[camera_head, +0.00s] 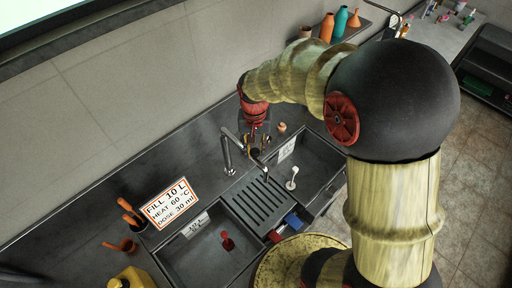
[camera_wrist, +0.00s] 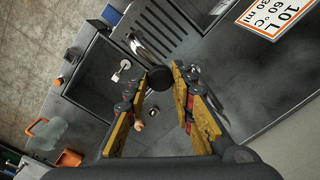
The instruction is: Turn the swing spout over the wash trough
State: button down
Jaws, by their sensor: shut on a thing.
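The metal swing spout (camera_head: 227,152) rises from the back of the counter, and its arm reaches right over the ribbed drainboard's back end, by the right basin. My gripper (camera_head: 253,148) is at the spout's outer part. In the wrist view, the curved chrome spout (camera_wrist: 139,42) with a round dark piece (camera_wrist: 158,77) lies between the fingertips of my gripper (camera_wrist: 161,75), which is shut on it. Two sunken basins show, a left one (camera_head: 185,262) and a right one (camera_head: 318,150); their labels are too small to read, so which is the wash trough is unclear.
The ribbed drainboard (camera_head: 262,205) lies between the basins. A white brush-like item (camera_head: 292,178) stands at the right basin. A sign (camera_head: 170,203) stands at the left, near orange tools (camera_head: 128,212) and a yellow jug (camera_head: 131,279). The wall (camera_head: 120,90) is close behind the counter.

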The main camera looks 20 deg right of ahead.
jog(key=w+a+m+b, duration=0.1)
jog(key=a+m+b, duration=0.1)
jog(key=a+m, duration=0.8)
jog(key=shift+w+a+m, duration=0.3)
jog(key=shift+w+a, duration=0.05)
jog(key=shift+a, duration=3.1)
jog(key=c, duration=1.6)
grip_release()
jog(key=shift+o, duration=0.5)
notch_tip(320, 180, up, 12)
